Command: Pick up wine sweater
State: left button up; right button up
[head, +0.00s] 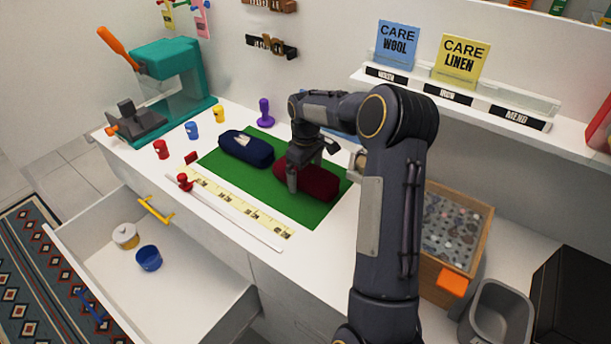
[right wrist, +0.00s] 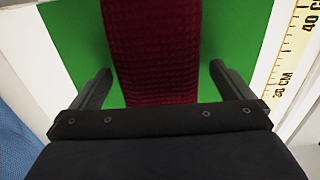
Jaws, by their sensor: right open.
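The wine sweater (head: 316,184) is a dark red folded bundle on the right part of the green mat (head: 225,172). In the right wrist view the sweater (right wrist: 152,45) shows as a ribbed red strip running between my fingers. My right gripper (head: 312,178) is over the sweater with its fingers pointing down. In the right wrist view the right gripper (right wrist: 160,82) is open, with one finger on each side of the sweater and green showing between. Part of the sweater is hidden by the gripper. My left gripper is not in view.
A navy folded garment (head: 247,149) lies left of the sweater. A yellow ruler (head: 232,204) runs along the mat's front edge. A purple stamp (head: 265,113) stands behind. A teal machine (head: 165,80) is at left. An open drawer (head: 190,297) juts out in front.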

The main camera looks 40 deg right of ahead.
jog(key=shift+f, duration=0.8)
jog(key=c, duration=1.1)
jog(key=shift+r, duration=0.1)
jog(key=shift+c, duration=0.2)
